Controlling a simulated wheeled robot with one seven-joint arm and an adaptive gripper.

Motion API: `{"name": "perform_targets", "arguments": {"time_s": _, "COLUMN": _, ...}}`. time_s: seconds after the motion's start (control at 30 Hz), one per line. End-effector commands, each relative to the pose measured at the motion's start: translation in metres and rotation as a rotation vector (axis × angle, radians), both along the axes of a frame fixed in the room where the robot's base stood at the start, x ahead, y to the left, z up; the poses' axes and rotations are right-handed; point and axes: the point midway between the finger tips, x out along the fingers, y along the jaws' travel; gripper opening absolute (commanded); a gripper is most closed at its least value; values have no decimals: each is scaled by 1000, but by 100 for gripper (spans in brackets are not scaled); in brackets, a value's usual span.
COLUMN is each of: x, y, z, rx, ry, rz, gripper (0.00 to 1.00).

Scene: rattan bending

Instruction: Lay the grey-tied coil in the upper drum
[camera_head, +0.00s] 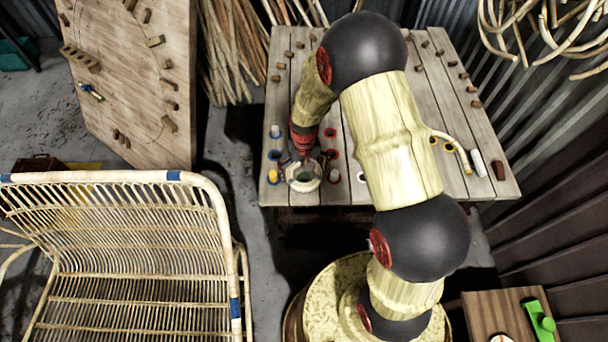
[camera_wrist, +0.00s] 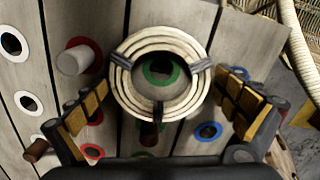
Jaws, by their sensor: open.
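The coil (camera_wrist: 160,37) is a pale ring of several rattan turns with grey ties at its left and right, in the wrist view. It lies over a green-ringed spot on the plank table, and the green ring shows through its middle. In the head view the coil (camera_head: 303,187) is at the near left part of the table. My gripper (camera_wrist: 163,97) is open, with one finger on each side of the coil and a gap to it. My gripper (camera_head: 304,160) hangs just above the coil in the head view. I cannot make out the upper drum in either view.
Coloured ringed holes surround the coil; a white peg (camera_wrist: 75,60) stands in a red one. A yellow peg (camera_head: 273,176) is left of the coil. Brown blocks line the table (camera_head: 285,110). A rattan bench (camera_head: 120,258) and a leaning board (camera_head: 125,90) are to the left.

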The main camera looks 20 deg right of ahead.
Motion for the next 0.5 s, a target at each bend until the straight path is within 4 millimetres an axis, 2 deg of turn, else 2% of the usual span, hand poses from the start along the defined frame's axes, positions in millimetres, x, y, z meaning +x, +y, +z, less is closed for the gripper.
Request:
{"name": "perform_targets", "arguments": {"time_s": 0.17, "x": 1, "y": 0, "z": 1, "rx": 0, "ry": -2, "rz": 0, "gripper": 99}}
{"name": "perform_targets", "arguments": {"time_s": 0.5, "x": 1, "y": 0, "z": 2, "rx": 0, "ry": -2, "rz": 0, "gripper": 80}}
